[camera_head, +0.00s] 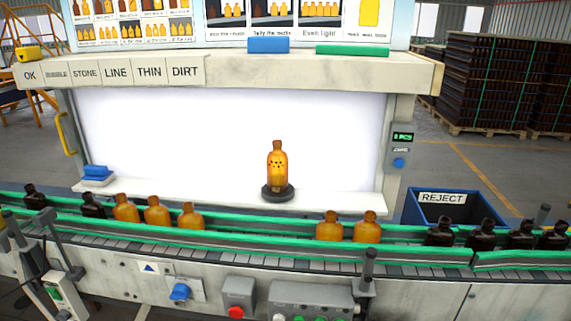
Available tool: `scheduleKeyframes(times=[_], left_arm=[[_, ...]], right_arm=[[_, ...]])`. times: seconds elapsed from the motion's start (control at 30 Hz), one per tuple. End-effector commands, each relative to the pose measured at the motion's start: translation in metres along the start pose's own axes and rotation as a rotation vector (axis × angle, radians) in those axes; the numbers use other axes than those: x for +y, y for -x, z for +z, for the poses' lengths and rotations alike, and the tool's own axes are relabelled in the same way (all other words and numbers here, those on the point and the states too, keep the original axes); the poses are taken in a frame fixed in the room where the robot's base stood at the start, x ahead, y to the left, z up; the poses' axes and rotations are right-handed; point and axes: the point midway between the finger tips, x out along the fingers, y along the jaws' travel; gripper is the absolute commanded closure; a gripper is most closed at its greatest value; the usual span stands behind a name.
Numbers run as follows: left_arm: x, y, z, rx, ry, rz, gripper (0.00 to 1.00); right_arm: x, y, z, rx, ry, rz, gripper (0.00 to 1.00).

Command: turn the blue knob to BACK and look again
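A small blue knob (398,163) sits low on a grey control box (402,142) on the right post of the light booth, under a lit green display. The label above the knob is too small to read. A second blue knob (180,292) is on the conveyor's front panel at lower left. An amber bottle (277,166) with several dark specks on its body stands upright on a dark round stand (278,193) before the bright white backlight panel (180,135). Neither of my grippers is in view.
A conveyor (290,237) with green rails crosses the front, carrying amber and dark bottles. A blue REJECT bin (425,210) stands behind it at right. A red button (236,311) is on the front. Blue pads (97,174) lie on the booth's left ledge.

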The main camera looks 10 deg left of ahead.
Motion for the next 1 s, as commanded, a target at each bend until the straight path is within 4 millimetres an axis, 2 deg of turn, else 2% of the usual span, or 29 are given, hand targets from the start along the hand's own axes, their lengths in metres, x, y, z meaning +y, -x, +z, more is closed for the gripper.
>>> scheduleKeyframes(times=[0.43, 1.0], left_arm=[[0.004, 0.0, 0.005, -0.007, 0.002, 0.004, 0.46], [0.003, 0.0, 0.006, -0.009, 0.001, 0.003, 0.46]], right_arm=[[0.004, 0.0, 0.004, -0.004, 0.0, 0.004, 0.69], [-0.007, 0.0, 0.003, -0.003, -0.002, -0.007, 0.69]])
